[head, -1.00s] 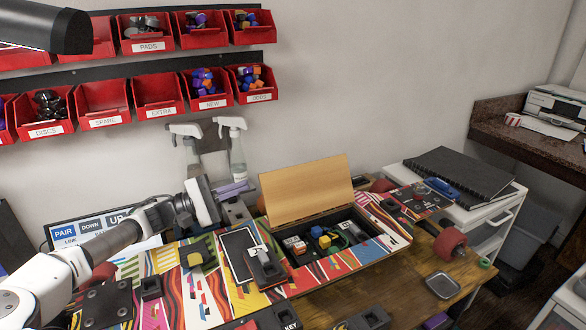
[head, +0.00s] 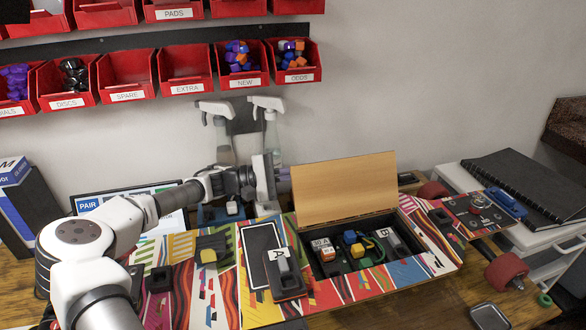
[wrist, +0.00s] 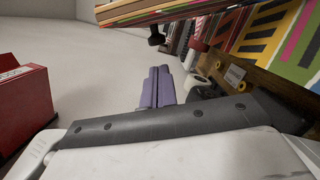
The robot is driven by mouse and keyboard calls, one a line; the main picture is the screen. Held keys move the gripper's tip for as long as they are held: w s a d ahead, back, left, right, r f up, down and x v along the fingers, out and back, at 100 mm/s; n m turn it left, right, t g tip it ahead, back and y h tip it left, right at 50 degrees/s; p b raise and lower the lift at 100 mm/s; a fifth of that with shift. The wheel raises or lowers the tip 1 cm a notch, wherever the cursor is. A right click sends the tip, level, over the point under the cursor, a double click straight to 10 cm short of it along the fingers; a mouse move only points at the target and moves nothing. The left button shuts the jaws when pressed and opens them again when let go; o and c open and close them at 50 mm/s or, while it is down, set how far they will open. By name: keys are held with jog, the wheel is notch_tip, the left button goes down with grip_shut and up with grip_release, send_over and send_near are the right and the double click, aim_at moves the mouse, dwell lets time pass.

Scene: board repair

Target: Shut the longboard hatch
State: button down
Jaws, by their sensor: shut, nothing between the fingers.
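The longboard hatch (head: 345,188) is a wooden-faced lid. It stands open, tilted up at the back of its compartment (head: 318,273) in the colourful deck. Inside the compartment sit a block marked 30 A (head: 324,250), a blue and yellow connector (head: 354,243) with a green wire, and a module marked B (head: 388,240). My gripper (head: 283,181) is shut and empty, just left of the hatch's left edge; I cannot tell whether it touches. Its purple-grey fingers lie together in the wrist view (wrist: 158,87).
A module marked A (head: 284,272) sits on the deck (head: 215,295) left of the opening. Spray bottles (head: 268,130) hang on the wall behind, under red bins (head: 185,72). A black notebook (head: 530,185) lies at right. Space above the compartment is clear.

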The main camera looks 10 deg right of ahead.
aim_at(323, 169)
jog(key=d, duration=0.2)
jog(key=d+p, duration=0.1)
jog(key=d, duration=0.3)
jog(key=shift+s+r, duration=0.25)
jog(key=shift+s, duration=0.15)
jog(key=shift+d, duration=0.1)
jog(key=shift+s+r, duration=0.15)
